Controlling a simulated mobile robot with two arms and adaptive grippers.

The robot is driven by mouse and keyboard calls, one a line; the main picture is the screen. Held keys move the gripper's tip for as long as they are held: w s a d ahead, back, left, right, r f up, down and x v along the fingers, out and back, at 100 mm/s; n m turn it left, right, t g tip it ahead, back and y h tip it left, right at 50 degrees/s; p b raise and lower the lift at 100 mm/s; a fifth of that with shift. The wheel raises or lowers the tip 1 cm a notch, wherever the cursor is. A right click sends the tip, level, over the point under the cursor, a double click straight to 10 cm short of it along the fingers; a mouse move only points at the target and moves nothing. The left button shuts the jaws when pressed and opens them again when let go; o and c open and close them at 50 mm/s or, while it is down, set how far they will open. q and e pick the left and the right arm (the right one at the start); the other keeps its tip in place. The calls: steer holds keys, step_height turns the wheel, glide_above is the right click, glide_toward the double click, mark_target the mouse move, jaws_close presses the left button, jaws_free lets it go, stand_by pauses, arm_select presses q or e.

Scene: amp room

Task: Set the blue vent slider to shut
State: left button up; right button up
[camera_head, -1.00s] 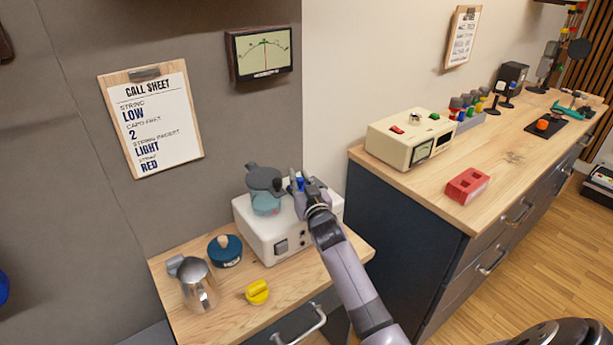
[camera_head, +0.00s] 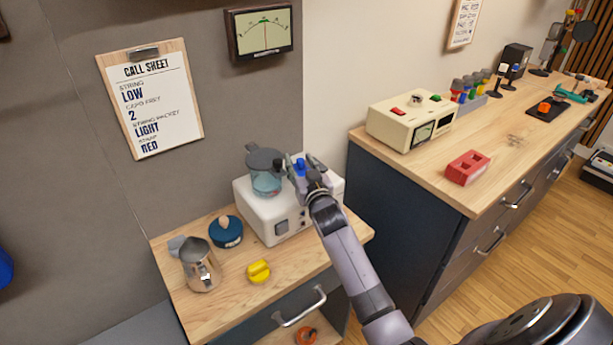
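The blue vent slider (camera_head: 300,167) sits on top of the white box-shaped unit (camera_head: 266,226) on the small wooden cabinet. My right gripper (camera_head: 300,165) is at the slider, with its fingers apart on either side of the blue knob. I cannot tell whether the fingers touch it. The gripper and wrist hide the slider's track and part of the unit's top. My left gripper is not in view.
A clear blue-tinted jar with a grey lid (camera_head: 264,172) stands on the unit, just left of my gripper. A dark blue round item (camera_head: 225,232), a metal pitcher (camera_head: 200,268) and a yellow knob (camera_head: 258,271) stand on the cabinet top. A wooden workbench (camera_head: 430,165) is at right.

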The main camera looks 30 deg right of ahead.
steer(key=v, duration=1)
steer(key=shift+s, duration=0.35)
steer(key=shift+a, duration=0.15)
